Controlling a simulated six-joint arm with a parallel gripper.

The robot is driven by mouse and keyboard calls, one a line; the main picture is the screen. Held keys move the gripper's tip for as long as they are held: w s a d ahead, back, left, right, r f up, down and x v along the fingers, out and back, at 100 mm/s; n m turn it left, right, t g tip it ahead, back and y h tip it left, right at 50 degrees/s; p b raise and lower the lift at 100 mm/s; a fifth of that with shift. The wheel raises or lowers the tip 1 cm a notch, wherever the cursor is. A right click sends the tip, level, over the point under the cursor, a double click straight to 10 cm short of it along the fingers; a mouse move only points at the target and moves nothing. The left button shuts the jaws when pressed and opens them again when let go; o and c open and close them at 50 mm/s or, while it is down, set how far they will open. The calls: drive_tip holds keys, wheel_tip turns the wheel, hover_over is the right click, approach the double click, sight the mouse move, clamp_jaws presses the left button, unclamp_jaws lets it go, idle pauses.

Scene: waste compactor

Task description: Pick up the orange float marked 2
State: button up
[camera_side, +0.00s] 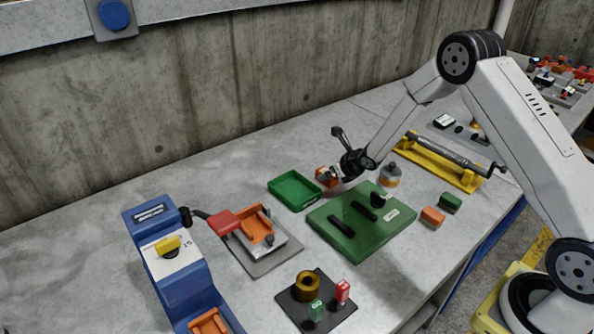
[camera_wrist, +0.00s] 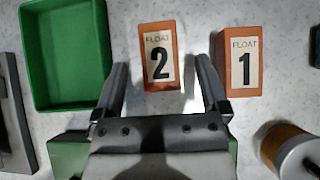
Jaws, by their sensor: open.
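The orange float marked 2 (camera_wrist: 160,54) stands on the speckled table in the wrist view, its label reading FLOAT 2. My gripper (camera_wrist: 163,78) is open, with one finger on each side of the float's near end and a gap to it on both sides. The right finger is close to the orange float marked 1 (camera_wrist: 236,62); I cannot tell whether they touch. In the side view my gripper (camera_side: 335,178) is low over the table, beside an orange block (camera_side: 326,174) that it partly hides.
A green tray (camera_side: 294,190) lies just left of the floats. A green slotted board (camera_side: 345,238) is in front. A grey and orange cylinder (camera_side: 390,176) stands to the right. Orange (camera_side: 432,216) and green (camera_side: 450,203) blocks lie farther right. The table behind the tray is clear.

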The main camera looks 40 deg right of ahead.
drive_tip(key=shift+w+f, duration=0.4)
clamp_jaws()
idle(0.4)
drive_tip(key=shift+r, duration=0.15)
drive_tip(key=shift+r, duration=0.75)
drive_tip(key=s+a+f+v, duration=0.1)
drive_tip(key=a+v, duration=0.1)
drive_tip(key=v, duration=1.5)
drive_tip(key=shift+s, duration=0.45)
drive_tip(key=shift+a+r, duration=0.1)
